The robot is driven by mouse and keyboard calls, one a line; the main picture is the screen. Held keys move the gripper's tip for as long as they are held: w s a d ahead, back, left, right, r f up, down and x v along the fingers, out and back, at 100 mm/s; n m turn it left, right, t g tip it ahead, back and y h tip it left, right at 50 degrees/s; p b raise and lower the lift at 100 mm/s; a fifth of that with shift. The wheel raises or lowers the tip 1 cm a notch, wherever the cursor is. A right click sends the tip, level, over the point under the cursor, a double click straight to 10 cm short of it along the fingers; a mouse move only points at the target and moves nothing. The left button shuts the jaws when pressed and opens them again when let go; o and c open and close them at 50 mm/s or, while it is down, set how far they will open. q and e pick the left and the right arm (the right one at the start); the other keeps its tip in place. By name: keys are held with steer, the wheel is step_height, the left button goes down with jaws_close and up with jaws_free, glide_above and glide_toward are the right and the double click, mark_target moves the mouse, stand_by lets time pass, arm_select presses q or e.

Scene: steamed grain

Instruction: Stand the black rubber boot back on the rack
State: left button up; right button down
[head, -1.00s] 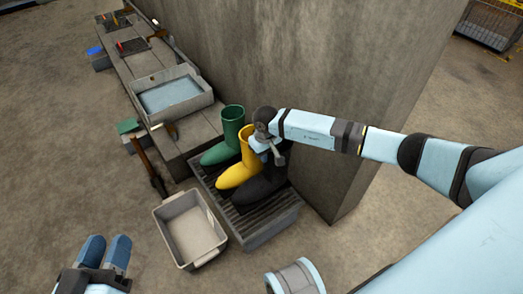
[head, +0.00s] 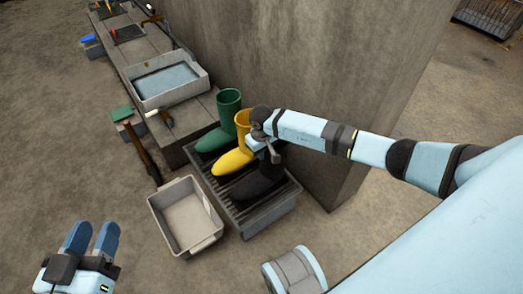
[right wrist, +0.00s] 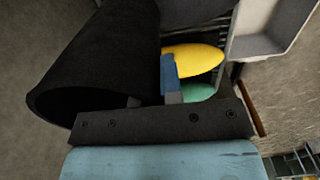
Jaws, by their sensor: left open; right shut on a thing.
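The black rubber boot (head: 258,184) stands upright, as far as I can see, on the slatted grey rack (head: 262,227), at its right end beside the yellow boot (head: 232,160). My right gripper (head: 266,147) is shut on its upper shaft and hides part of it. In the right wrist view the boot's dark shaft (right wrist: 95,60) fills the left side, with a blue finger (right wrist: 170,78) against it. Whether the sole rests fully on the slats is hard to tell. My left gripper (head: 93,234) is open and empty at the lower left, over bare floor.
A green boot (head: 222,125) stands at the rack's far end. A pale empty bin (head: 162,222) sits on the floor left of the rack. A concrete wall (head: 300,70) rises close behind the rack. A bench with a water basin (head: 140,101) runs toward the back left.

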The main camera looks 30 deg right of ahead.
steer(key=shift+f, duration=0.15)
steer(key=shift+f+b, duration=0.55)
stand_by(0.5)
steer(key=c, duration=1.3)
jaws_free()
steer(key=shift+o, duration=0.5)
steer(key=shift+f, duration=0.1)
